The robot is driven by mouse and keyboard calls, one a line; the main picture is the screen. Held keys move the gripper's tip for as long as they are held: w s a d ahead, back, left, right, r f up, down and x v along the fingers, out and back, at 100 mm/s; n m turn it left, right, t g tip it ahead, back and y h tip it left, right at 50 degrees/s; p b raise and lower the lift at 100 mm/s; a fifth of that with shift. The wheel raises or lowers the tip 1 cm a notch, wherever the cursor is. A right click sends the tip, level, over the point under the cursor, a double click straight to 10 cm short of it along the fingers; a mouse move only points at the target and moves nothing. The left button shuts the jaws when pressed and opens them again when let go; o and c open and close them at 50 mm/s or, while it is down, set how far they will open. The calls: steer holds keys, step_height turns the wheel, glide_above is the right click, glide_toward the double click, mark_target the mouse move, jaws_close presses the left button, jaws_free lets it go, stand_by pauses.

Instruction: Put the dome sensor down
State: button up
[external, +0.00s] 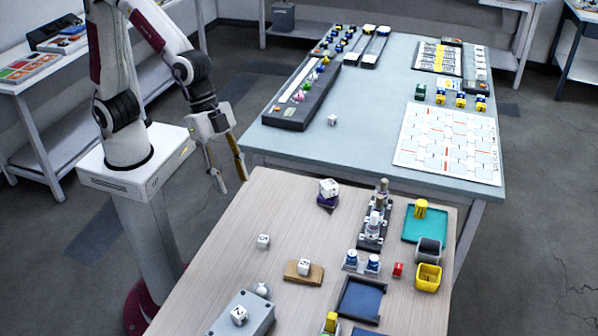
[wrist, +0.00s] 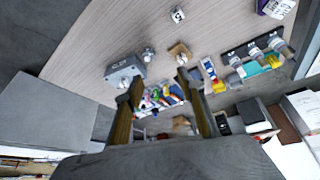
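A small pale rounded piece (external: 262,290), which looks like the dome sensor, stands on the wooden table beside the grey box (external: 228,318). It also shows in the wrist view (wrist: 148,54) next to that box. My gripper (external: 232,185) hangs in the air off the table's far left edge, apart from the piece. In the wrist view its two fingers (wrist: 161,80) are spread, with no held object visible between them.
A dark rack (external: 374,222), yellow bin (external: 428,277) and teal tray (external: 432,236) stand at right. A blue-grey table (external: 385,110) is behind.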

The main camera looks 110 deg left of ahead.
steer(key=s+a+r+n, duration=0.1)
steer(key=s+a+r, duration=0.2)
steer(key=s, duration=0.4)
steer(key=s+a+r+n+y, duration=0.1)
steer(key=s+a+r+n, duration=0.1)
steer(key=s+a, duration=0.4)
steer(key=s+a+r+n+t+y, duration=0.1)
steer(key=s+a+r, duration=0.3)
steer(key=s, duration=0.5)
steer(key=shift+s+a+n, duration=0.4)
steer(key=shift+a, duration=0.05)
steer(key=shift+d, duration=0.1)
steer(key=shift+c, duration=0.3)
